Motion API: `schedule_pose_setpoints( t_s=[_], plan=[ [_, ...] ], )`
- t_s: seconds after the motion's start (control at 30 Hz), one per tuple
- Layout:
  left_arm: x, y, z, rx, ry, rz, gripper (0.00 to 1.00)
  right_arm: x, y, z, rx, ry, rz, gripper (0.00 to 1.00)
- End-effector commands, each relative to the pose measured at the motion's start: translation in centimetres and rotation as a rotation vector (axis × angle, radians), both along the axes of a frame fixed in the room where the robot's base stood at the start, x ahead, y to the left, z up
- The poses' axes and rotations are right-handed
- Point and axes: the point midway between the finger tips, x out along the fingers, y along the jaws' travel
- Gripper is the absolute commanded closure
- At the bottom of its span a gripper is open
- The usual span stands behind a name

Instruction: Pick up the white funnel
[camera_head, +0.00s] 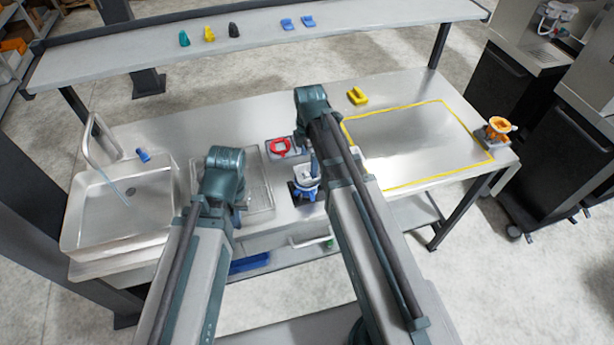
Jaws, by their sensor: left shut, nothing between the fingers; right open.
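The white funnel (305,177) appears to be the small white piece standing over a blue and dark holder on the counter, just left of my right arm. A narrow bluish part rises in front of it, and I cannot tell what that is. My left arm reaches in over the wire-rack area, and my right arm reaches over the middle of the counter. The fingers of both grippers are hidden behind the arm links. I see nothing clearly held.
A sink (125,205) is at left. A shelf (340,22) holds small coloured parts.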

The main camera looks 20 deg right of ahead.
Motion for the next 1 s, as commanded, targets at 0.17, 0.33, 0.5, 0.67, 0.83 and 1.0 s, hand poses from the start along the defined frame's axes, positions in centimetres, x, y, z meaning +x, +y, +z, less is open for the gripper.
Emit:
schedule_pose_setpoints(
  t_s=[0.17,0.33,0.5,0.67,0.83,1.0],
  plan=[
    [0.0,0.0,-2.6,0.001,0.0,-0.004,1.0,-0.1,0.6,-2.6,0.0,0.0,0.002,0.0],
    [0.0,0.0,-4.5,0.001,0.0,-0.005,1.0,-0.1,0.6,-4.5,0.0,0.0,0.001,0.0],
    [0.0,0.0,-4.6,0.001,0.0,-0.004,1.0,-0.1,0.6,-4.6,0.0,0.0,0.0,0.0],
    [0.0,0.0,-4.5,0.001,0.0,-0.004,1.0,-0.1,0.6,-4.5,0.0,0.0,0.0,0.04],
    [0.0,0.0,-4.5,0.001,0.0,-0.004,1.0,-0.1,0.6,-4.5,0.0,0.0,0.0,0.34],
    [0.0,0.0,-4.5,0.001,0.0,-0.004,1.0,-0.1,0.6,-4.5,0.0,0.0,0.0,0.65]
  ],
)
